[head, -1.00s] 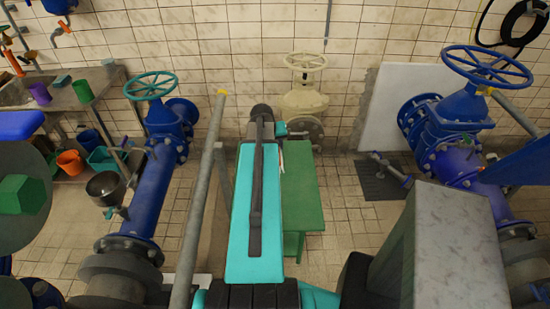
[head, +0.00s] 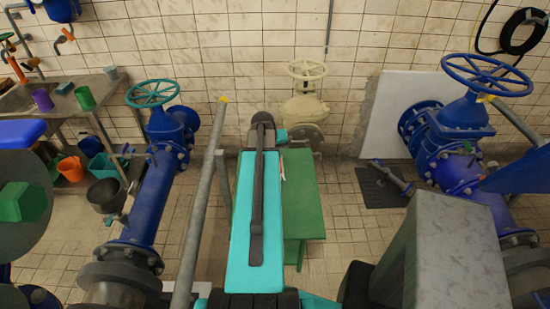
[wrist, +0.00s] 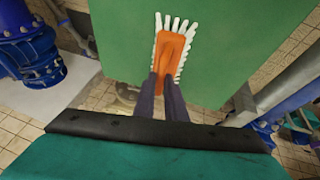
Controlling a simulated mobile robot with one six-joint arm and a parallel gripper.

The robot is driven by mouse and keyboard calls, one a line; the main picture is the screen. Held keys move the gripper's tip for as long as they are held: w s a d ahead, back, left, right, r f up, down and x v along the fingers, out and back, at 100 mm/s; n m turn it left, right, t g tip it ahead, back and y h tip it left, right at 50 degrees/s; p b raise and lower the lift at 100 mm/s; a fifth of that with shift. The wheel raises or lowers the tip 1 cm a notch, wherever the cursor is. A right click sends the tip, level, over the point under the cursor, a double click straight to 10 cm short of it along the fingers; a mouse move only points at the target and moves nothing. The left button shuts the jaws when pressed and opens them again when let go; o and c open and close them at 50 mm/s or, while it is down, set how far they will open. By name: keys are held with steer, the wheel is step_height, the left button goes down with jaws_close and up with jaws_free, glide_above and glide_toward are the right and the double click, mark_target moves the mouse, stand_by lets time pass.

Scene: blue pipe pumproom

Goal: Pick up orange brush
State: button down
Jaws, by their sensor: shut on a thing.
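The orange brush (wrist: 174,52) with white bristles along its edges shows in the upper middle of the wrist view, against the green table top (wrist: 120,35). My gripper (wrist: 167,78) has its two dark fingers at the brush's near end and is shut on it. I cannot tell whether the brush rests on the table or is a little above it. In the head view my teal arm covers the left part of the green table (head: 305,200). The brush is mostly hidden there, with only a thin pale sliver beside the arm.
A grey upright pipe (head: 203,195) stands close left of the arm. Blue valve pipes stand at left (head: 150,200) and right (head: 450,140). A cream valve (head: 305,95) is behind the table. A bench with cups (head: 85,98) is at far left. Tiled floor is open right of the table.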

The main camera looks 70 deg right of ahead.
steer(key=shift+r, duration=0.2)
steer(key=shift+r+b, duration=0.95)
steer(key=shift+r, duration=0.45)
steer(key=s+a+b, duration=0.4)
steer(key=a+b, duration=0.2)
steer(key=b, duration=0.1)
steer(key=shift+a+r, duration=0.25)
steer(key=shift+a, duration=0.1)
steer(key=shift+s+b, duration=0.1)
steer(key=shift+b, duration=0.95)
steer(key=b, duration=0.6)
steer(key=shift+s+a, duration=0.15)
steer(key=shift+s, duration=0.05)
steer(key=b, duration=0.5)
steer(key=shift+s+a+r, duration=0.1)
steer(key=shift+s+a, duration=0.1)
steer(key=shift+a, duration=0.2)
steer(key=b, duration=0.2)
steer(key=a+b, duration=0.1)
steer(key=b, duration=0.1)
steer(key=shift+s+a+r+b, duration=0.1)
steer(key=shift+s+b, duration=0.15)
steer(key=shift+b, duration=0.1)
